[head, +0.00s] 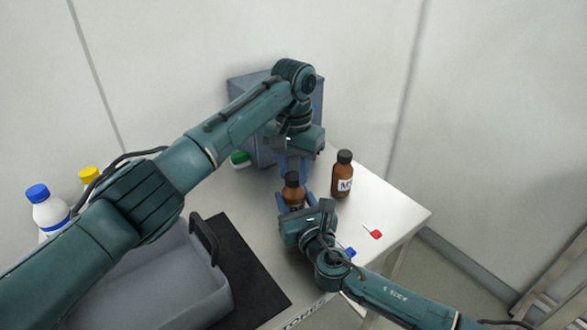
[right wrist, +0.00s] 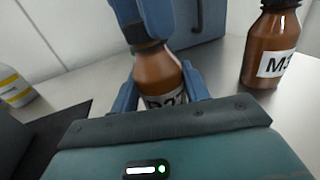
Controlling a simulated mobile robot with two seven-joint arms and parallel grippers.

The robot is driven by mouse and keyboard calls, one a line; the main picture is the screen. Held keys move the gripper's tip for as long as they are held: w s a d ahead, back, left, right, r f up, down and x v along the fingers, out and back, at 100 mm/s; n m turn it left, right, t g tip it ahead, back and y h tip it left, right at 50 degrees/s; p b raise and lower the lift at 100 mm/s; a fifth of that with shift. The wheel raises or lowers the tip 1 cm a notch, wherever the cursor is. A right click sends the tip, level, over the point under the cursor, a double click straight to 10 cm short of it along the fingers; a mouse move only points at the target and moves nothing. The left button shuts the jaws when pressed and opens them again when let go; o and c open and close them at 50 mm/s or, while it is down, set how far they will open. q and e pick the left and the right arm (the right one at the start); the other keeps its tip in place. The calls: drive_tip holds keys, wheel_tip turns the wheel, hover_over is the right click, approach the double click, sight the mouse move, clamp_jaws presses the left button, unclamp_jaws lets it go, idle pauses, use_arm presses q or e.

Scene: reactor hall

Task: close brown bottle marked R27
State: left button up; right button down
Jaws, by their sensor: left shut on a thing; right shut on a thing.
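The brown bottle marked R27 (head: 294,195) stands on the white table, its label partly hidden; it also shows in the right wrist view (right wrist: 158,75). My right gripper (head: 296,203) is shut around its body from the near side. The black cap (head: 292,178) sits at the top of the bottle. My left gripper (head: 292,169) points down from above with its blue fingers shut on the cap; they also show in the right wrist view (right wrist: 146,25). Whether the cap is screwed tight cannot be told.
Another brown bottle (head: 343,176), with an M label, stands close on the right. A red-ended tag (head: 374,233) lies near it. A grey box (head: 246,93) stands behind, with a green cap (head: 240,158) before it. A grey tray (head: 208,275) and white bottle (head: 48,211) are left.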

use_arm(q)
drive_tip(key=m, duration=0.6)
drive_tip(key=shift+m, duration=0.4)
drive_tip(key=m, duration=0.4)
drive_tip(key=o, duration=1.2)
wheel_tip(320, 180, up, 12)
use_arm(e)
drive_tip(key=c, duration=0.6)
unclamp_jaws()
drive_tip(key=shift+c, duration=0.2)
